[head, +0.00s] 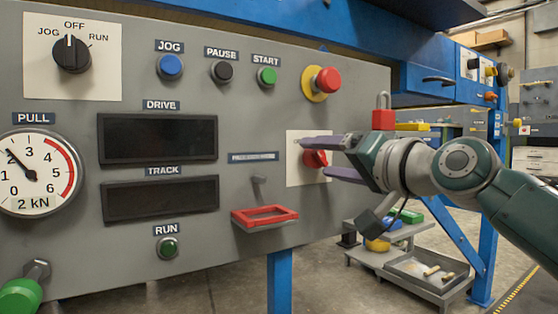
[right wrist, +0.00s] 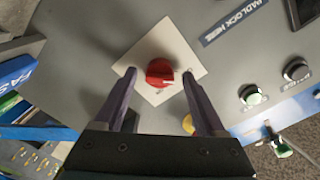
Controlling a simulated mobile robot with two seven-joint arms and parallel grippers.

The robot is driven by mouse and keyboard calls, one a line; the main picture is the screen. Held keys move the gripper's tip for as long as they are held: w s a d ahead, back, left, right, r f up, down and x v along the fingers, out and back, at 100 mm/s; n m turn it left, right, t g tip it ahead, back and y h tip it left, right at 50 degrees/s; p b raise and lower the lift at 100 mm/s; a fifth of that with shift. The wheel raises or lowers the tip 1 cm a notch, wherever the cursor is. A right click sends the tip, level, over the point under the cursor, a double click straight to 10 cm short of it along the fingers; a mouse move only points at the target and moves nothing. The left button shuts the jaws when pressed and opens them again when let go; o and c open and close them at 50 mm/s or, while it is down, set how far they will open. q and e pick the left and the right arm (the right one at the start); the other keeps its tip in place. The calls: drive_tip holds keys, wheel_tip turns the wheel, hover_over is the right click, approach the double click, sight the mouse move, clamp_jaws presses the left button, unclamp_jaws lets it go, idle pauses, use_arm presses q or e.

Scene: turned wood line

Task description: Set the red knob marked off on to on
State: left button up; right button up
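The red knob (head: 316,159) sits on a white square plate (head: 296,177) on the grey panel, partly hidden by my right gripper in the head view. In the right wrist view the red knob (right wrist: 159,72) shows a short white mark on its face, pointing toward the lower right. The plate (right wrist: 146,50) carries small marks too small to read. My right gripper (right wrist: 159,78) is open, its two purple fingers on either side of the knob with gaps visible. My left gripper is not in view.
A red and yellow stop button (head: 322,84) is above the knob, and a red tray-like frame (head: 265,217) is below left. A red padlock (head: 383,119) stands to the right. A black JOG-OFF-RUN selector (head: 71,54) and gauge (head: 36,172) are at left.

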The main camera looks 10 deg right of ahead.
clamp_jaws()
idle(0.3)
drive_tip(key=shift+r+m+p, duration=0.15)
drive_tip(key=shift+m+p, duration=1.05)
drive_tip(key=shift+m, duration=0.1)
drive_tip(key=m+p, duration=0.2)
drive_tip(key=m, duration=0.2)
drive_tip(key=shift+m, duration=0.3)
drive_tip(key=m+p, duration=0.3)
drive_tip(key=m, duration=0.3)
drive_tip(key=m+p, duration=0.1)
drive_tip(key=m, duration=0.3)
drive_tip(key=shift+f+p, duration=0.2)
drive_tip(key=shift+p, duration=0.2)
drive_tip(key=shift+m, duration=0.4)
